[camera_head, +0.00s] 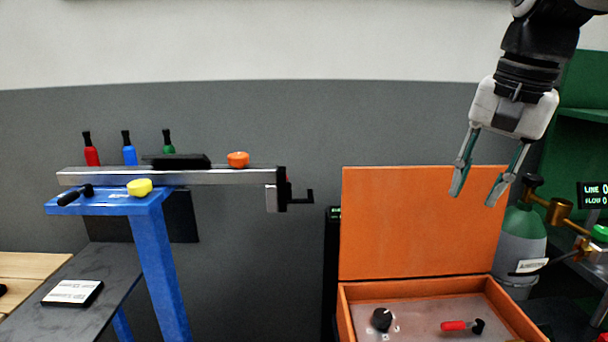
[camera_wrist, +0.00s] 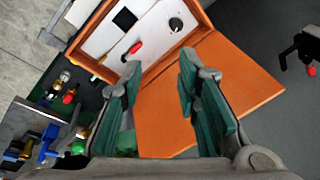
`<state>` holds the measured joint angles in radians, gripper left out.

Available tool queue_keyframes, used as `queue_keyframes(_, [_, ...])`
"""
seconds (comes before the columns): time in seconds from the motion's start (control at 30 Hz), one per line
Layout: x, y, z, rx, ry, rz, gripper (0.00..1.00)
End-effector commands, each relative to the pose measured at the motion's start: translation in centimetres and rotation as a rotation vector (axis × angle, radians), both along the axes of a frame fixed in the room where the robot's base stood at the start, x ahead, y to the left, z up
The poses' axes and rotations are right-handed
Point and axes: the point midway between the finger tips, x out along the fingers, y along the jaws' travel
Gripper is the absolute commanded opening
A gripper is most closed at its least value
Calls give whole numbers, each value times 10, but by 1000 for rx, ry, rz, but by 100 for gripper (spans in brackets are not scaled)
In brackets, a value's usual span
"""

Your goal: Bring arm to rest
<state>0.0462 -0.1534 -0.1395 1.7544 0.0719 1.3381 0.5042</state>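My gripper (camera_head: 478,192) hangs at the upper right in the head view, pointing down, with its two teal-lined fingers apart and nothing between them. It is in front of, or above, the raised orange lid of the control box (camera_head: 347,305); the exact distance is unclear. In the wrist view my gripper (camera_wrist: 158,85) is also open and empty, with the orange lid (camera_wrist: 230,85) and the box's panel (camera_wrist: 150,35) beyond the fingertips. The panel carries a black knob (camera_head: 382,319) and a red-handled lever (camera_head: 455,325).
A blue positioner stand (camera_head: 160,260) with a metal beam (camera_head: 225,176) is at left. A crank (camera_head: 297,196) sticks out at the beam's right end. A green gas cylinder (camera_head: 520,240) with brass fittings stands right of the lid. Grey wall lies behind.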

Motion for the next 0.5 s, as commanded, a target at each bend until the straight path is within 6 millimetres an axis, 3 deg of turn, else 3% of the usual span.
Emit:
queue_keyframes(0.03, [-20, 8, -7, -16, -22, 60, 30])
queue_keyframes(0.3, [-109, 40, -67, -145, -132, 405, 30])
queue_keyframes(0.5, [-154, 50, -112, -238, -184, 590, 30])
